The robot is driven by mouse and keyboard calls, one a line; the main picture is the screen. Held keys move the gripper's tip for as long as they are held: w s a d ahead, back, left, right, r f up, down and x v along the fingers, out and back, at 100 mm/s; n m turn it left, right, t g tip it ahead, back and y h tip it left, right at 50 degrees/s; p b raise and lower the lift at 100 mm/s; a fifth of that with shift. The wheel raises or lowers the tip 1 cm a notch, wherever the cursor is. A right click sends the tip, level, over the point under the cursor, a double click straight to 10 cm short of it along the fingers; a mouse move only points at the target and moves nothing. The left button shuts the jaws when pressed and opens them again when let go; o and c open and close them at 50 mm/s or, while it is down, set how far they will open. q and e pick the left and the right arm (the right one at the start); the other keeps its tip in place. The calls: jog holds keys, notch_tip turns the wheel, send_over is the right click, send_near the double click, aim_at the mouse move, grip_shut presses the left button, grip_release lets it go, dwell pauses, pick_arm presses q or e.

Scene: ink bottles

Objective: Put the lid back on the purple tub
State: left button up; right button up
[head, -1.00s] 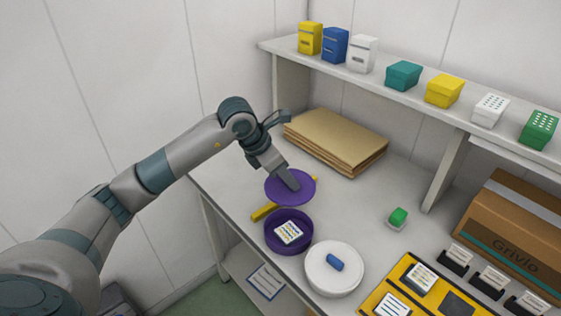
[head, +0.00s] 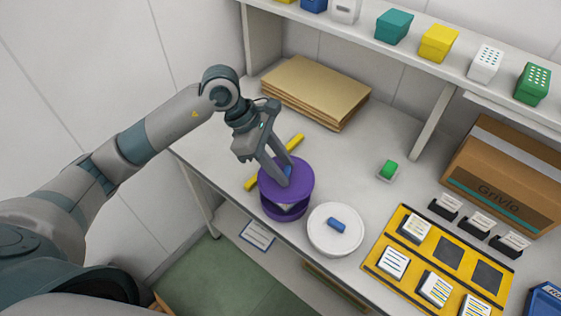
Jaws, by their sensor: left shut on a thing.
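The purple lid (head: 302,183) is held flat-side up by my left gripper (head: 286,180), whose fingers are shut on a small blue knob at its middle. The lid is over the purple tub (head: 270,208) and covers most of its opening. The lid appears slightly above the rim; contact at the back is hidden. My right gripper is not in view.
A white lidded tub (head: 335,236) with a blue knob stands close at the right. A yellow bar (head: 295,140) lies behind the purple tub, partly hidden. Brown folders (head: 315,90) lie behind. A yellow tray (head: 390,243) holds cards at the right. The table's front edge is near.

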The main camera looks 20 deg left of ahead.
pick_arm(q)
jog(key=shift+a+f, duration=0.1)
jog(key=shift+f, duration=0.05)
jog(key=shift+f, duration=0.15)
jog(key=shift+f+b, duration=0.7)
jog(key=shift+f, duration=1.1)
jog(key=shift+f+b, duration=1.15)
jog(key=shift+b, duration=0.05)
jog(key=shift+b, duration=0.8)
